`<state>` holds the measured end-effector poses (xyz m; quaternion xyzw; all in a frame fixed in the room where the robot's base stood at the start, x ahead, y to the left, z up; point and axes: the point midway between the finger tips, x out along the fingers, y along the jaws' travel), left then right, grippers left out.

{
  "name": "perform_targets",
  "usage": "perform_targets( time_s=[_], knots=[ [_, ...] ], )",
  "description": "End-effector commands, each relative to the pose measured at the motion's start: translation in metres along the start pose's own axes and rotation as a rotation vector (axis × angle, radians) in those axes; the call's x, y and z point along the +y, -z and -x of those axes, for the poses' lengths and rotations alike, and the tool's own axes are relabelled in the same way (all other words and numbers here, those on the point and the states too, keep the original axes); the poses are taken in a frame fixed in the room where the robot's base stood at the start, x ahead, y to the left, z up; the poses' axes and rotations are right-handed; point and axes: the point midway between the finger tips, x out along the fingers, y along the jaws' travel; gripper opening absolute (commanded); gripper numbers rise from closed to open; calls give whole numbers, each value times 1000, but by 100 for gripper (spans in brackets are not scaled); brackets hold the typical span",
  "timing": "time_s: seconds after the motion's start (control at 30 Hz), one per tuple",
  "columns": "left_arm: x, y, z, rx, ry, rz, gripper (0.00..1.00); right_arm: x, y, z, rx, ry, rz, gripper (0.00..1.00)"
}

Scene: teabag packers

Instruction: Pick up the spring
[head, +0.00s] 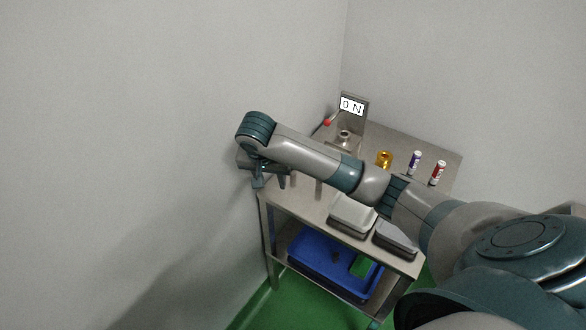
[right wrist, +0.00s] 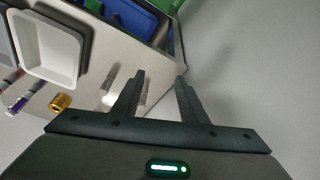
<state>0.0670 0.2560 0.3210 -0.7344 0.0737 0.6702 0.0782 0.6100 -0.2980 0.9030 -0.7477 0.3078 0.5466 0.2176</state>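My right gripper (head: 269,182) is above the left end of the metal table, close to the wall. In the right wrist view the right gripper (right wrist: 160,77) is open, with nothing between its fingers. Two slim upright greyish pieces stand on the table just right of the gripper in the head view; one of them may be the spring (right wrist: 143,92). It is partly hidden behind a finger in the right wrist view, and too small and blurred for me to be sure. My left gripper is not in view.
A white tray (head: 353,213) and a grey tray (head: 395,240) sit at the table's front. A gold part (head: 384,158), a purple-labelled bottle (head: 415,162) and a red-labelled bottle (head: 437,172) stand behind. An ON sign (head: 352,105) is at the back. A blue bin (head: 310,268) is below.

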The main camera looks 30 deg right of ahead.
Motion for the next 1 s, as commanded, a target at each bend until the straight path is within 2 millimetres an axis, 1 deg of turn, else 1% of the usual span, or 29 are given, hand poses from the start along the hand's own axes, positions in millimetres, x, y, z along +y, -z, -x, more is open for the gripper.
perform_targets(
  time_s=[0.03,0.1,0.2,0.3,0.43,0.77,0.87,1.0],
  knots=[
    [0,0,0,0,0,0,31,2,23,10,21,-22,-55,39],
    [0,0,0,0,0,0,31,5,46,21,39,-47,-131,39],
    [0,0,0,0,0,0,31,11,70,34,59,-77,-220,39],
    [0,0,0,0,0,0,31,15,86,43,71,-94,-278,39],
    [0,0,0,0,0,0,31,17,93,48,77,-104,-310,39],
    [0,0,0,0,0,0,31,17,93,47,77,-104,-312,39],
    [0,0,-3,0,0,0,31,17,92,42,76,-103,-312,39],
    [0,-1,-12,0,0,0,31,19,92,27,74,-104,-313,39]
  ],
)
